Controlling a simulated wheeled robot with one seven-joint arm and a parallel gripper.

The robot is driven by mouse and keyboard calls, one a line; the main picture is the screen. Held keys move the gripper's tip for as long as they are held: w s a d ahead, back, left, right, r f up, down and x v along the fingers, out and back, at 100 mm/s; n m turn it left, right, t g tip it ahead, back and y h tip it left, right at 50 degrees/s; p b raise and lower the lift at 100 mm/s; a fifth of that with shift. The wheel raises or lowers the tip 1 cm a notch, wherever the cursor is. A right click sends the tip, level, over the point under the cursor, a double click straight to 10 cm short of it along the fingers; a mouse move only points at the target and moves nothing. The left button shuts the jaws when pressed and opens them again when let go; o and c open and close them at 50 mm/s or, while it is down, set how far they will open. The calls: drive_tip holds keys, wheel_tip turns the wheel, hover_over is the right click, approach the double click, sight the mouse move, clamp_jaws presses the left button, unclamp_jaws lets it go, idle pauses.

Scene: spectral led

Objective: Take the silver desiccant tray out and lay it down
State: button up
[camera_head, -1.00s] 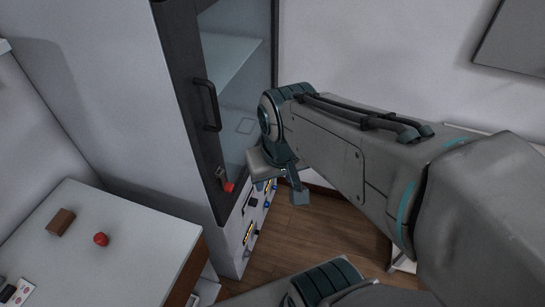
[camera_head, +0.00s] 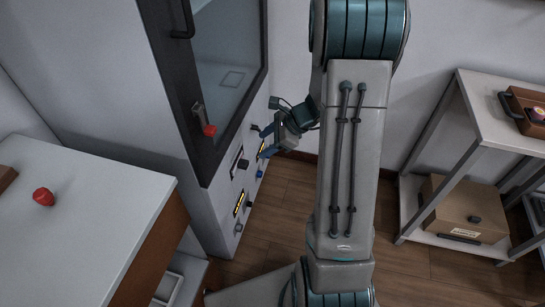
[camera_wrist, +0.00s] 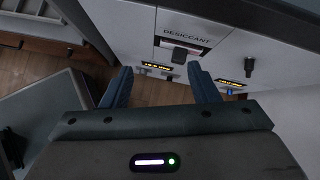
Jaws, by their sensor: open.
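A cabinet front panel labelled DESICCANT (camera_wrist: 190,32) shows in the wrist view, with a dark knob (camera_wrist: 180,54) below the label. The panel looks shut, and I see no silver tray. My gripper (camera_wrist: 160,73) is open and empty, its two blue fingers pointing toward the lower cabinet front, apart from the knob. In the head view my gripper (camera_head: 268,143) is beside the cabinet's lower panels, partly hidden by its own wrist.
The tall cabinet (camera_head: 162,110) has a glass door with a red-tipped latch (camera_head: 207,126). A white table (camera_head: 95,215) with a red knob-like object (camera_head: 43,196) stands at left. A shelf rack (camera_head: 480,95) at right holds a cardboard box (camera_head: 465,208). Wooden floor lies between.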

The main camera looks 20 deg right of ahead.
sight(246, 162)
drive_tip(key=w+d+f+m+t+b, duration=0.1)
drive_tip(key=w+d+f+m+b, duration=0.2)
drive_tip(key=f, duration=0.4)
drive_tip(key=shift+m, duration=0.3)
drive_tip(key=b+x, duration=0.2)
drive_tip(key=x, duration=1.1)
drive_tip(key=shift+f, duration=0.1)
clamp_jaws()
drive_tip(key=c, duration=0.8)
unclamp_jaws()
clamp_jaws()
drive_tip(key=s+d+b, duration=0.1)
drive_tip(key=s+d, duration=0.7)
drive_tip(key=d, duration=0.3)
drive_tip(key=shift+s, duration=0.15)
